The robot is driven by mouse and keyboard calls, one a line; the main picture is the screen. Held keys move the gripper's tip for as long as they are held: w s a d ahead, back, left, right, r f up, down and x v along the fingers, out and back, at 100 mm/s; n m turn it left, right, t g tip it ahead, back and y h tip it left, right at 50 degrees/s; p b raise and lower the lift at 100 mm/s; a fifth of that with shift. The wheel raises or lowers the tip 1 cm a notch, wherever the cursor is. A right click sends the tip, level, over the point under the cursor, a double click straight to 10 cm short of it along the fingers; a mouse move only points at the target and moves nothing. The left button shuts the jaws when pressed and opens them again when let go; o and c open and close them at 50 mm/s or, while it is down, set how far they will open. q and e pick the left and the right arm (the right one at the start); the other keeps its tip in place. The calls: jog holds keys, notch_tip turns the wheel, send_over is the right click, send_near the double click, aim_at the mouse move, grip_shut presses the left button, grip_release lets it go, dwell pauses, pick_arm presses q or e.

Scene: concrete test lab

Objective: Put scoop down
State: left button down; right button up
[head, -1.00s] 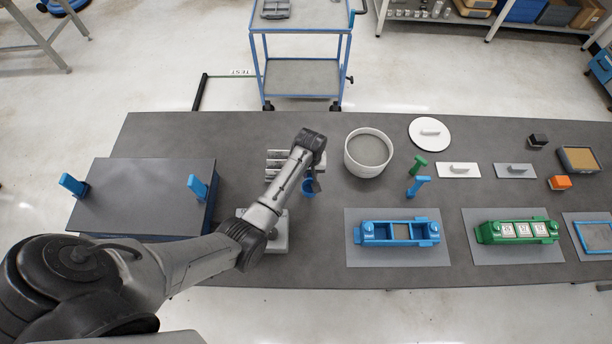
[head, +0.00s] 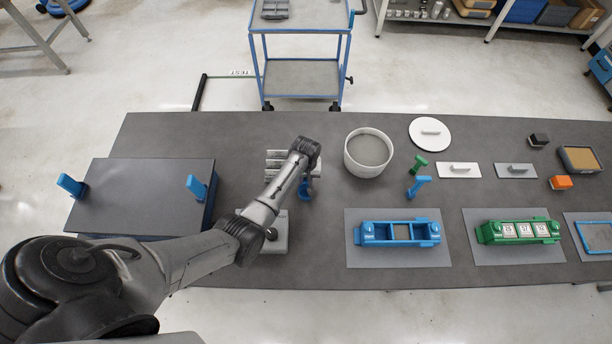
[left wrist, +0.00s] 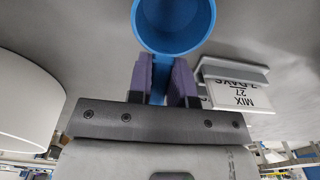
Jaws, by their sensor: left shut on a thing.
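The blue scoop (head: 304,190) hangs below the wrist of my left arm, in the left middle part of the table. My left gripper (head: 309,180) is mostly hidden by its own wrist in the head view. In the left wrist view the purple fingers (left wrist: 168,76) are shut on the scoop's handle. The scoop's round cup (left wrist: 174,20) sits beyond the fingertips with its opening toward the camera. How far the scoop is above the table is hard to tell. My right gripper is not in view.
A round white tub (head: 352,166) stands right of the gripper. White labelled blocks (head: 275,163) are just behind it; one reading MIX 27 (left wrist: 238,94) shows close by. A grey device (head: 276,243) is in front. Blue (head: 400,242) and green (head: 484,232) holders lie right on grey mats.

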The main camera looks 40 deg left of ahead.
pick_arm(q)
jog(key=c, duration=1)
grip_release()
jog(key=shift+f, duration=0.1)
jog(key=shift+c, duration=0.2)
notch_tip(320, 180, up, 11)
jog(key=p, duration=0.2)
jog(key=s+d+m, duration=0.1)
jog(key=s, duration=0.4)
jog(key=s+d+m+t+y, duration=0.1)
jog(key=s+d+m, duration=0.1)
jog(key=s, duration=0.4)
jog(key=s+d+f+m+t, duration=0.1)
jog(key=s+m, duration=0.1)
jog(key=s, duration=0.3)
jog(key=shift+s+d, duration=0.25)
jog(key=s+d+r+m, duration=0.2)
jog(key=s+d+r, duration=0.1)
jog(key=s, duration=0.4)
jog(key=s+d+r+m+t+h, duration=0.1)
jog(key=s+d+r+m, duration=0.2)
jog(key=s, duration=0.4)
jog(key=shift+d+t, duration=0.3)
jog(key=shift+d, duration=0.35)
jog(key=shift+r, duration=0.15)
